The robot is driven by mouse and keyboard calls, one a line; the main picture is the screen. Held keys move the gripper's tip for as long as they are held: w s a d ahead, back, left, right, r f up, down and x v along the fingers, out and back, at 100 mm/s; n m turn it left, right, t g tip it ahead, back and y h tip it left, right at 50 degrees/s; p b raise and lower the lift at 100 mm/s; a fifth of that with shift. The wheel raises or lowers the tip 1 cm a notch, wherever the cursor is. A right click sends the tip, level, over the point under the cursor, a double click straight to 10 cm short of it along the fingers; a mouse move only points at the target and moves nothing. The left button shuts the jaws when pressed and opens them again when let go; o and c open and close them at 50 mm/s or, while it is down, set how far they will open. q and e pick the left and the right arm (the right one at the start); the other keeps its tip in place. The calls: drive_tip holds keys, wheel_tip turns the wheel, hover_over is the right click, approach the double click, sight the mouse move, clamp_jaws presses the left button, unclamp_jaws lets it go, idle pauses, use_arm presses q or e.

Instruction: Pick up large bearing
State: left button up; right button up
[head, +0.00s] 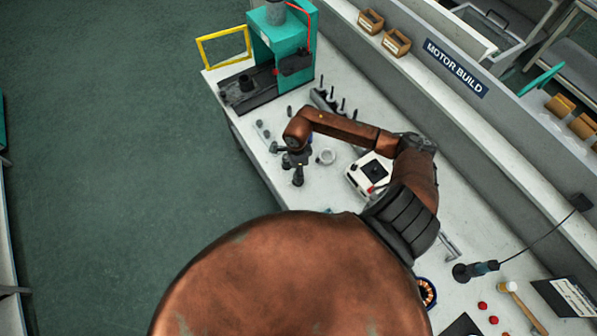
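A light grey ring (326,156), which looks like the large bearing, lies on the white workbench (345,208). My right gripper (297,172) hangs at the end of the copper-coloured arm that reaches in from the right. It is just left of the ring in the picture and looks apart from it. The gripper's dark fingers are small and partly hidden by the wrist, so I cannot tell whether they are open or hold anything. My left gripper is not in view.
A teal press (283,38) with a yellow frame (223,46) stands at the bench's far end. Several upright pegs (331,98) and a white box with a black top (372,172) are near the gripper. A mallet (520,303) lies at lower right.

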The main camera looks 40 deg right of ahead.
drive_tip(key=shift+f, duration=0.1)
drive_tip(key=shift+c, duration=0.2)
drive_tip(key=c, duration=0.9)
drive_tip(key=shift+w+r+b, duration=0.1)
drive_tip(key=shift+r+b, duration=0.25)
drive_tip(key=shift+r, duration=0.2)
drive_tip(key=s+a+r+b, duration=0.4)
drive_tip(key=s+a+r, duration=0.1)
drive_tip(key=a+r, duration=0.7)
drive_tip(key=shift+a, duration=0.6)
